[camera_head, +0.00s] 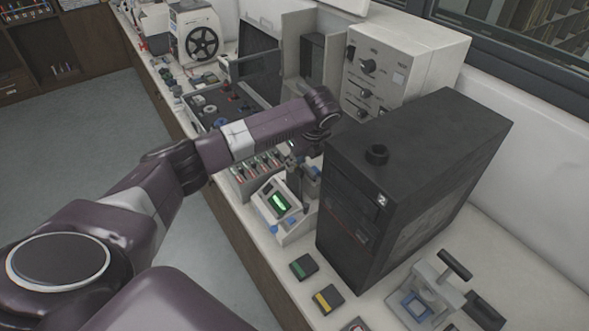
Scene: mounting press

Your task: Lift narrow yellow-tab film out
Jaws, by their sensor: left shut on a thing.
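My left gripper (302,180) points down beside a device with a green display (278,203) and the left side of a tall black case. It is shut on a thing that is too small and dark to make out. A rack (257,168) with several coloured tabs stands just left of the gripper, partly hidden by my left arm. I cannot pick out the narrow yellow-tab film. A dark box with a yellow label (327,299) lies near the front, and one with a green label (303,267) lies behind it. My right gripper is out of view.
The tall black case (400,180) stands close on the gripper's right. A small press with a black handle (432,290) stands at the front right. A beige control cabinet (400,70) is behind. The bench edge runs along the left, with open floor beyond.

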